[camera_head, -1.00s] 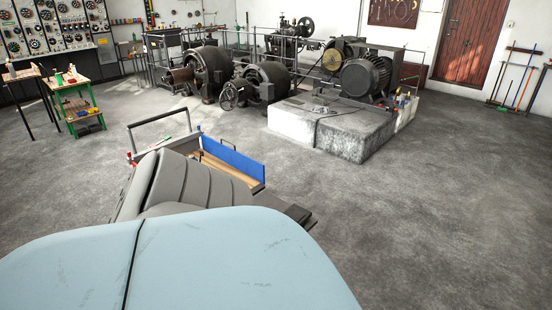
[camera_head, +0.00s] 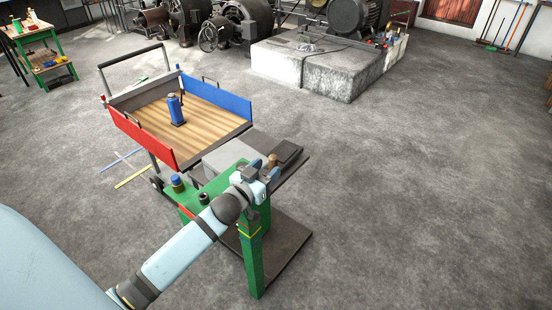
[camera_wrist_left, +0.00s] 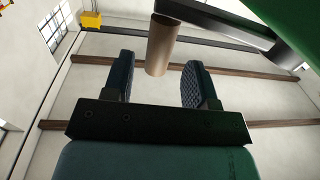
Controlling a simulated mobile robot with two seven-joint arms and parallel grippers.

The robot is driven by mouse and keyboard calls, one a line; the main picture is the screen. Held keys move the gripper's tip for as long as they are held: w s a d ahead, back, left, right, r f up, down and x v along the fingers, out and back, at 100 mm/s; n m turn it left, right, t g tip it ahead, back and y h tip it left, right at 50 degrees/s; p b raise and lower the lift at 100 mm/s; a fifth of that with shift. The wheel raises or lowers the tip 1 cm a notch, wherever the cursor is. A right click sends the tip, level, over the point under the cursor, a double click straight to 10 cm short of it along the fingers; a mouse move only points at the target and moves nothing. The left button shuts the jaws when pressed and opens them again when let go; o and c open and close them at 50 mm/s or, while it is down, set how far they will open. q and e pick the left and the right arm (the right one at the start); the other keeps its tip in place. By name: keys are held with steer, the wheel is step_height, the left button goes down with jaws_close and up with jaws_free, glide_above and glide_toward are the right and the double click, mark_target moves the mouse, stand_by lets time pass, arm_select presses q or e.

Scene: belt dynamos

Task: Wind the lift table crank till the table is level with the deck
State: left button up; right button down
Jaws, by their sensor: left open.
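The lift table stands in the middle of the head view, with a green post (camera_head: 251,255) and a dark flat top (camera_head: 296,150). The crank's brown handle (camera_head: 272,161) shows at my left gripper (camera_head: 264,172). In the left wrist view the handle (camera_wrist_left: 160,48) is a brown cylinder hanging from a dark crank arm (camera_wrist_left: 222,22). The wooden deck (camera_head: 200,118) of the cart lies behind the table. My right gripper is not in view.
The cart has a red side board (camera_head: 142,138) and a blue side board (camera_head: 217,91). A blue bottle-like object (camera_head: 176,110) stands on its deck. A concrete plinth (camera_head: 325,70) with a motor is at the back. The floor to the right is clear.

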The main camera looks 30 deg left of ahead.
mark_target(277, 160)
arm_select(q)
steer(key=w, duration=0.5)
steer(key=shift+w+d, duration=0.1)
steer(key=shift+w, duration=0.1)
jaws_close()
